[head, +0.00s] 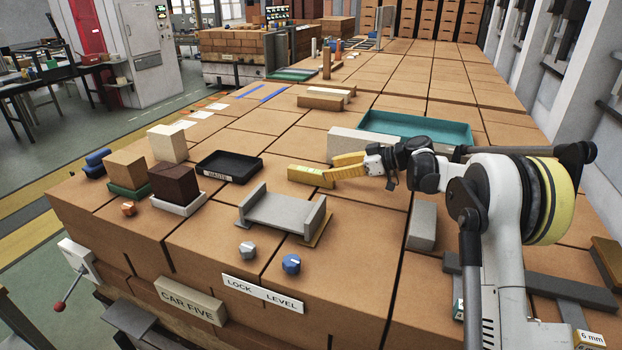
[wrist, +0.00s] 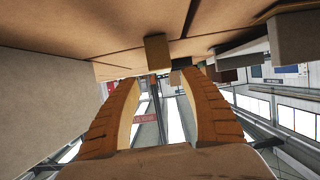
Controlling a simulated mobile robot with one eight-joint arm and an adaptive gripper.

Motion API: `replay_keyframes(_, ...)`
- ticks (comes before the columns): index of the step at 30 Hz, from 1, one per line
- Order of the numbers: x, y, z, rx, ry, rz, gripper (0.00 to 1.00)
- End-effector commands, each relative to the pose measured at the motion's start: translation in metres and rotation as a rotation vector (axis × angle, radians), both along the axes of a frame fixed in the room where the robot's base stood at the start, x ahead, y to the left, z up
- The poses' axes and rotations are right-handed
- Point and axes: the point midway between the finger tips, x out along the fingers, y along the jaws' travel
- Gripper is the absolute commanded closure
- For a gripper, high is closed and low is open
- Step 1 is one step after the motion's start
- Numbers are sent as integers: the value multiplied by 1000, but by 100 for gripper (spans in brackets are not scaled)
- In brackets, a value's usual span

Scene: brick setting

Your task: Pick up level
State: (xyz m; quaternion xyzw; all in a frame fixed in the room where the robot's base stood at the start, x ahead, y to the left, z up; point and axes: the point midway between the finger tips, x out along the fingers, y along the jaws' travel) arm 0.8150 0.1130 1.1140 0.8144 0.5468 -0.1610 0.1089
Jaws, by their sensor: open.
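The level looks like a small yellow bar (head: 311,176) lying on the brick-topped surface, near the middle of the head view. My gripper (head: 334,167) has orange-yellow fingers and reaches in from the right, just beside the bar's right end. In the wrist view my gripper (wrist: 160,80) has its two ribbed fingers spread apart with nothing between them. A small tan block end (wrist: 157,52) shows just past the fingertips and is probably the level. I cannot tell whether a finger touches it.
A pale long block (head: 345,145) stands close behind my gripper, with a teal tray (head: 420,128) beyond. A grey channel-shaped stand (head: 283,212) is in front, and a black tray (head: 229,167) is left. A grey block (head: 422,226) lies to the right.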

Motion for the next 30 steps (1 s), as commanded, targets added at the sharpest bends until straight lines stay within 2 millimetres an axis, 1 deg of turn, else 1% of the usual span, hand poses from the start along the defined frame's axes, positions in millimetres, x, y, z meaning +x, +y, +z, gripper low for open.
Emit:
replay_keyframes(1, 3, 8, -6, 0, 1, 2, 48)
replay_keyframes(3, 6, 16, -9, -1, 1, 2, 48)
replay_keyframes(8, 9, 27, -14, -1, 0, 0, 48)
replay_keyframes(13, 14, 50, -27, -1, 1, 1, 48)
replay_keyframes(16, 20, 62, -31, 0, 2, 1, 48)
replay_keyframes(18, 22, 66, -32, -1, 1, 0, 48)
replay_keyframes(23, 22, 66, -31, 0, 2, -2, 48)
replay_keyframes(24, 22, 66, -31, -1, 1, -1, 49)
replay_keyframes(26, 22, 66, -31, -1, 1, -1, 68)
replay_keyframes(27, 22, 66, -31, -1, 1, -1, 80)
replay_keyframes(29, 22, 66, -31, -1, 1, -1, 98)
replay_keyframes(30, 22, 66, -31, -1, 1, -1, 100)
